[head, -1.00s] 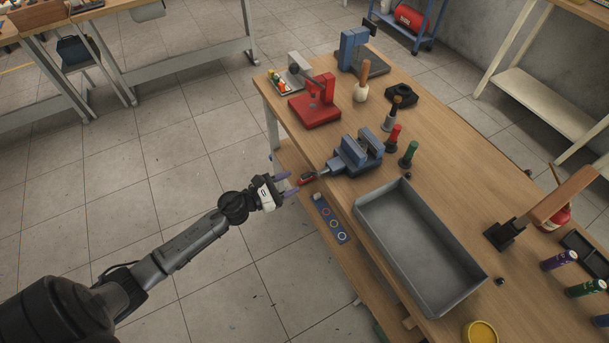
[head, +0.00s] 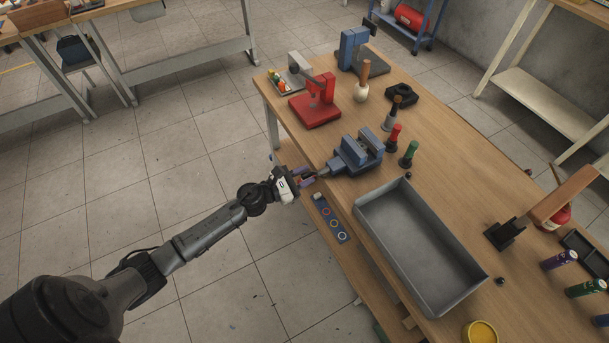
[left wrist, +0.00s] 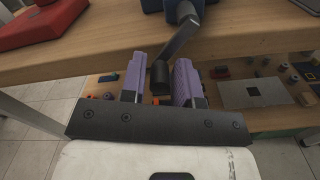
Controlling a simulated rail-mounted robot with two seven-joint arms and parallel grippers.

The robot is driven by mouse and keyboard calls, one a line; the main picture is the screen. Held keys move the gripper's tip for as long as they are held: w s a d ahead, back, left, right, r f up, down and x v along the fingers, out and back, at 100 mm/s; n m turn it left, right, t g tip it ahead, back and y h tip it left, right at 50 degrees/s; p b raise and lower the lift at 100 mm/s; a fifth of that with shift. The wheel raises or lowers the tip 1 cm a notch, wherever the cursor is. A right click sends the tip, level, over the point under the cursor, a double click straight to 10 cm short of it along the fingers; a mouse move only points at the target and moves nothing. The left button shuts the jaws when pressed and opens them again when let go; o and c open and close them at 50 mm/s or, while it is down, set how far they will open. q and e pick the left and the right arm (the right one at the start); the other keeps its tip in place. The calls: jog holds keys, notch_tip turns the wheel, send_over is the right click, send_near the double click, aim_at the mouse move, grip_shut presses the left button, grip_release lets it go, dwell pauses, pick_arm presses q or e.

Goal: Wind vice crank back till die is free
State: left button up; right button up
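The blue-grey vice (head: 347,158) sits at the near-left edge of the bench, its crank (head: 322,173) sticking out past the edge toward my left gripper. Whether a die is between the jaws is too small to tell. My left gripper (head: 307,177) is at the crank's outer end. In the left wrist view, its two purple fingers (left wrist: 160,82) stand apart on either side of the dark crank handle (left wrist: 160,75), with a small gap showing on the left. The grey crank arm (left wrist: 181,37) runs up from it to the vice. My right gripper is out of view.
A red press (head: 318,105) stands behind the vice. Red-handled (head: 394,135) and green-handled (head: 408,154) tools stand right of it. A large grey tray (head: 415,245) lies in front.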

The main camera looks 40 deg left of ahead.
aim_at(326, 185)
pick_arm(q)
grip_shut()
